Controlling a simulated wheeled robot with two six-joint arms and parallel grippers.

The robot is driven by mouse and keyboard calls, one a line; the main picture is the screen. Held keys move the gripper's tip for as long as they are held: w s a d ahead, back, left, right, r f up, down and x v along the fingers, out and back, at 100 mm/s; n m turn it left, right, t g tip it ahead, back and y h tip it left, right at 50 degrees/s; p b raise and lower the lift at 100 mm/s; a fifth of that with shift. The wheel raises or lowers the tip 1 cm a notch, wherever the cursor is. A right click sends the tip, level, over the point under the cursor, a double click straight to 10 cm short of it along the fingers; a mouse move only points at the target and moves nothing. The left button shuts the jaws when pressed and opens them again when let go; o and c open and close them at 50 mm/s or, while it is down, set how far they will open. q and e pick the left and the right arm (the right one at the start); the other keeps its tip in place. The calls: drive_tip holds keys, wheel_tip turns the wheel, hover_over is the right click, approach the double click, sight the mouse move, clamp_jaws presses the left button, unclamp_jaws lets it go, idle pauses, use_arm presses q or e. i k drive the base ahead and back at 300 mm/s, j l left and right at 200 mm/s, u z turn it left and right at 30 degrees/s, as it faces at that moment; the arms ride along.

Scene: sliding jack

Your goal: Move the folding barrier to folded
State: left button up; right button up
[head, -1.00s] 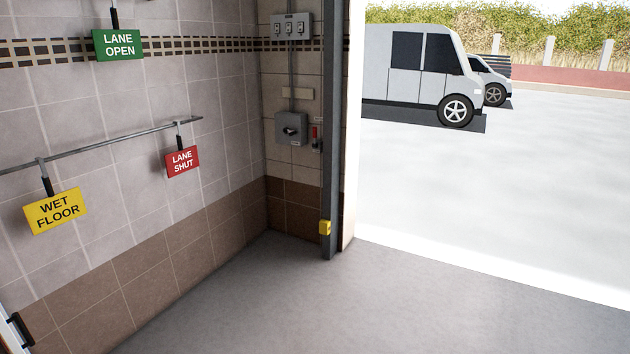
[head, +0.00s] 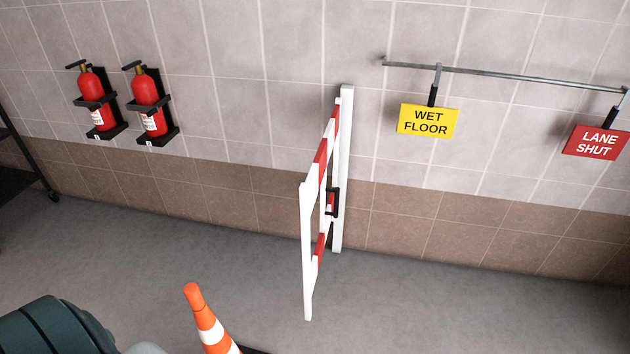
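The folding barrier (head: 306,225) stands in the middle of the head view. It has a white frame with red and white rails. Its white post (head: 345,150) is at the tiled wall, and the panel sticks out from the wall towards me, seen nearly edge-on. A black handle (head: 334,202) shows on the panel near its middle. Neither of my grippers is in view.
An orange and white cone (head: 208,322) stands on the floor in front, left of the barrier. Two fire extinguishers (head: 97,105) hang on the wall at left. Yellow (head: 428,120) and red (head: 596,142) signs hang from a rail. The floor right of the barrier is clear.

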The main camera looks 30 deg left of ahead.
sight(316, 178)
drive_tip(key=i+u, duration=0.55)
drive_tip(key=u, duration=0.15)
drive_tip(key=i+l+u, duration=0.2)
drive_tip(key=u, duration=0.2)
